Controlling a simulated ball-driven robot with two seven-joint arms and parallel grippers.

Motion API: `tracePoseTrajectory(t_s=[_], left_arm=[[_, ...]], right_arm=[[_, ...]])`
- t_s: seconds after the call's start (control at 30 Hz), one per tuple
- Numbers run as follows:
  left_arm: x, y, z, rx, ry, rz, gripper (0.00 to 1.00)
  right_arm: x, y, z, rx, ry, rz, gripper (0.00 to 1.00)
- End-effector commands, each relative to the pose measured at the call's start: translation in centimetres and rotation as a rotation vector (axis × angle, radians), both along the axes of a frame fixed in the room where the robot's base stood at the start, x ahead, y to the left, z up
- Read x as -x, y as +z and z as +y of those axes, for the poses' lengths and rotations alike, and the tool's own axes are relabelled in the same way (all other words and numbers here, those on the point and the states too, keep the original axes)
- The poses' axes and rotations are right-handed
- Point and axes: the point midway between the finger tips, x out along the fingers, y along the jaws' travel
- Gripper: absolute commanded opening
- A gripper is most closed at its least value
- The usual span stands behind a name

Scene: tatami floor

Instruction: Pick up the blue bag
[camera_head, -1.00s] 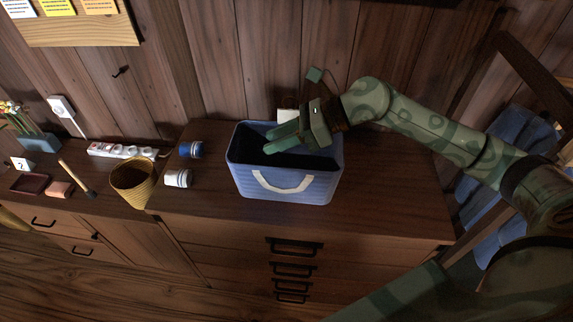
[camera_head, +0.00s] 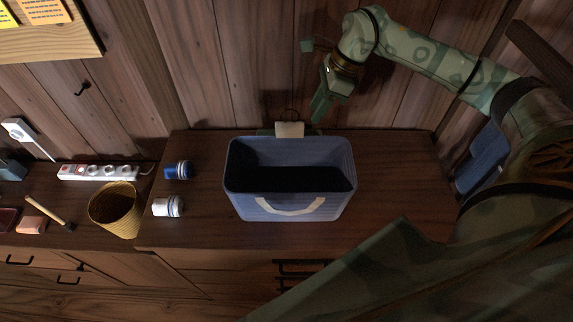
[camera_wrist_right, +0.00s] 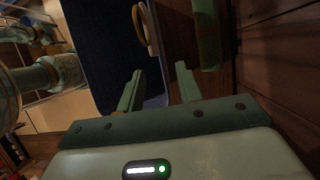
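The blue bag (camera_head: 295,208) stands upright and open on the wooden cabinet top, with a pale handle (camera_head: 290,210) on its front and a dark inside. My right gripper (camera_head: 320,112) is above and behind the bag's back rim, near the wall, apart from the bag. In the right wrist view its two fingers (camera_wrist_right: 160,82) are spread with nothing seen gripped between them. The bag (camera_wrist_right: 95,45) and a pale curved handle (camera_wrist_right: 146,28) show beyond the fingers there. My left gripper cannot be made out in these views.
Farther left are a woven basket (camera_head: 116,209) and a power strip (camera_head: 98,172). The wooden wall (camera_head: 240,70) rises close behind. The cabinet top right of the bag is clear.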

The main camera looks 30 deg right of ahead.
Motion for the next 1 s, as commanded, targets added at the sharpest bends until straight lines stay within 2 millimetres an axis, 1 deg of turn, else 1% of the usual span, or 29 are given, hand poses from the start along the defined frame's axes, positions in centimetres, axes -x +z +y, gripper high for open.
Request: tracePoseTrajectory(t_s=[0.03, 0.1, 0.17, 0.27, 0.37, 0.5, 0.6, 0.7, 0.87, 0.9, 1.0], left_arm=[[1.0, 0.1, 0.1, -0.001, -0.001, 0.015, 0.90], [1.9, 0.2, 0.1, -0.002, -0.001, 0.029, 0.90], [2.2, 0.3, 0.1, -0.003, -0.001, 0.034, 0.90], [1.9, 0.4, 0.1, -0.003, -0.001, 0.031, 0.90], [1.0, 0.8, 0.1, -0.002, -0.001, 0.016, 0.90], [-0.3, 1.4, 0.0, 0.001, -0.001, -0.006, 0.90], [-0.3, 1.4, 0.0, 0.001, -0.001, -0.007, 0.90], [-0.2, 1.4, 0.0, 0.000, -0.001, -0.004, 0.90], [0.1, 1.3, 0.0, 0.000, -0.001, 0.001, 0.90], [0.2, 1.3, 0.0, -0.001, -0.001, 0.002, 0.90], [0.4, 1.3, 0.0, -0.001, -0.001, 0.005, 0.90]], right_arm=[[-0.1, -0.9, 0.5, -0.003, 0.001, 0.003, 0.35], [-0.3, -1.9, 0.9, -0.004, 0.001, 0.001, 0.35], [-0.4, -2.6, 1.1, -0.002, 0.000, 0.000, 0.35], [-0.5, -3.3, 1.5, -0.003, 0.000, -0.001, 0.35], [-0.5, -4.3, 2.3, -0.005, 0.001, 0.002, 0.35], [-0.7, -6.4, 3.5, -0.005, -0.001, 0.001, 0.35], [-0.9, -7.4, 3.8, -0.003, -0.001, -0.001, 0.35], [-1.0, -7.8, 3.9, -0.002, -0.002, -0.002, 0.35], [-1.0, -7.8, 3.9, -0.002, -0.001, -0.002, 0.35], [-1.0, -7.8, 3.9, -0.002, -0.001, -0.002, 0.24], [-1.0, -7.8, 3.9, -0.002, -0.001, -0.002, 0.00]])
